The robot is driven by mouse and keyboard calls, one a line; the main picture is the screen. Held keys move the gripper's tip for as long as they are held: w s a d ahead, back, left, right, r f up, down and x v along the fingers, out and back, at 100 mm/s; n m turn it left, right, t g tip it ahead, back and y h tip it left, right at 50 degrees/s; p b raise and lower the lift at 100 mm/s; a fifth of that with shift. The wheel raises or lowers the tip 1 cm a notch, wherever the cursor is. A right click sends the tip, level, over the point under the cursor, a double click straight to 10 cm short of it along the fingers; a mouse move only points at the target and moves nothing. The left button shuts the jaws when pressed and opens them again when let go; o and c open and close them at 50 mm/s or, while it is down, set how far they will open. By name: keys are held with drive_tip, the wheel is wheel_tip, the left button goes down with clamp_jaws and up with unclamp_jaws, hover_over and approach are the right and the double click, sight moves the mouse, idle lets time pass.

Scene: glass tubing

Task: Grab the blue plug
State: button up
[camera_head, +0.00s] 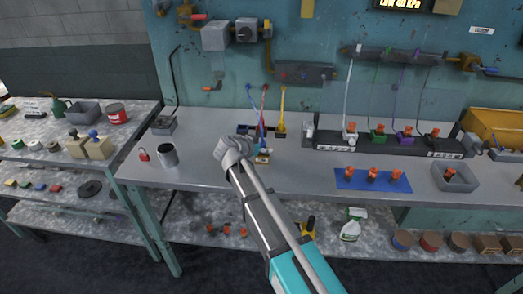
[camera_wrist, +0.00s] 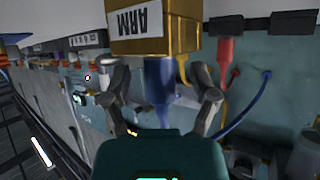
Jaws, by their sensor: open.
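The blue plug (camera_wrist: 158,80) hangs below a gold block marked ARM (camera_wrist: 150,38) in the wrist view, which is turned upside down. My gripper (camera_wrist: 164,88) is open, with one finger on each side of the blue plug. A gap shows on both sides of it, and its lower end is hidden by my gripper's body. In the head view my gripper (camera_head: 243,147) is over the bench, beside a small block, and hides the plug there. A blue cable (camera_head: 254,101) rises behind it to the wall.
A red plug (camera_wrist: 225,55) and its cable are close to my right finger in the wrist view. A yellow cable (camera_head: 282,104) stands nearby. A grey cup (camera_head: 168,155) is to the left; a blue mat (camera_head: 372,186) with orange-topped pieces is to the right.

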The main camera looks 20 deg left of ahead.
clamp_jaws()
idle(0.5)
drive_tip(key=shift+r, duration=0.1)
wheel_tip(320, 180, up, 2)
drive_tip(key=p, duration=0.2)
drive_tip(key=shift+r+p, duration=0.25)
drive_tip(key=shift+p, duration=0.15)
drive_tip(key=s+r+p, duration=1)
drive_tip(key=s, duration=0.4)
drive_tip(key=shift+d+r, duration=0.15)
drive_tip(key=shift+d, duration=0.15)
